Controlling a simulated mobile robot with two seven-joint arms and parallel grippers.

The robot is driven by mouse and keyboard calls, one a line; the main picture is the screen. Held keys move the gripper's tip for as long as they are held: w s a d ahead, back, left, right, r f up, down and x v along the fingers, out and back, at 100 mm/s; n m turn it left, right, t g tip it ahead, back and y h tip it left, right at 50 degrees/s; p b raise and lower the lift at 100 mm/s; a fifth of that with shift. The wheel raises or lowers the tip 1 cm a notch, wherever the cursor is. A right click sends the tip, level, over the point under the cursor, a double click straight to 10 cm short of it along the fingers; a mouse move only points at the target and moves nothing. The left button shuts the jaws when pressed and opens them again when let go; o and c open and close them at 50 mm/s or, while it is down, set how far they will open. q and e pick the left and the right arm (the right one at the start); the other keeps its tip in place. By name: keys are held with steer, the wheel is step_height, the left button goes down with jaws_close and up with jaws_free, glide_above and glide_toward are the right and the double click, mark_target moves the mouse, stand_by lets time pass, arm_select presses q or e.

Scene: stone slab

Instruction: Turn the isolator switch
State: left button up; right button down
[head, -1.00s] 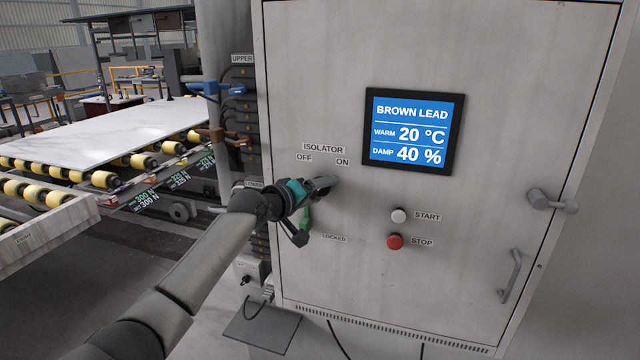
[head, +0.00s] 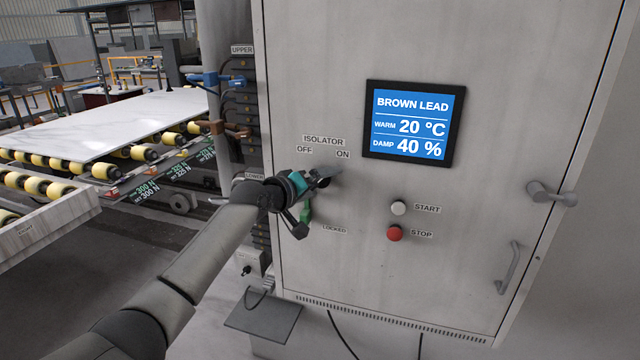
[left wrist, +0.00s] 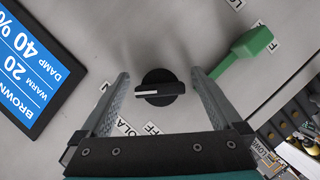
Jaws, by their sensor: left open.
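The isolator switch (left wrist: 160,87) is a round black knob with a white bar on the grey cabinet door. In the left wrist view the bar points left, toward a label ending in N that is partly covered by a finger. My left gripper (head: 326,172) is at the door below the ISOLATOR label (head: 323,140). In the left wrist view my left gripper (left wrist: 158,95) is open, with one finger on each side of the knob and visible gaps to it. In the head view the gripper largely hides the knob. My right gripper is not in view.
The screen (head: 410,124), white START button (head: 399,208) and red STOP button (head: 395,233) are to the right.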

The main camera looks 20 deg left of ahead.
arm_select(q)
steer(key=shift+s, duration=0.1)
steer(key=b+v, duration=0.1)
steer(key=v, duration=1.4)
steer(key=shift+b, duration=0.35)
steer(key=shift+a, duration=0.15)
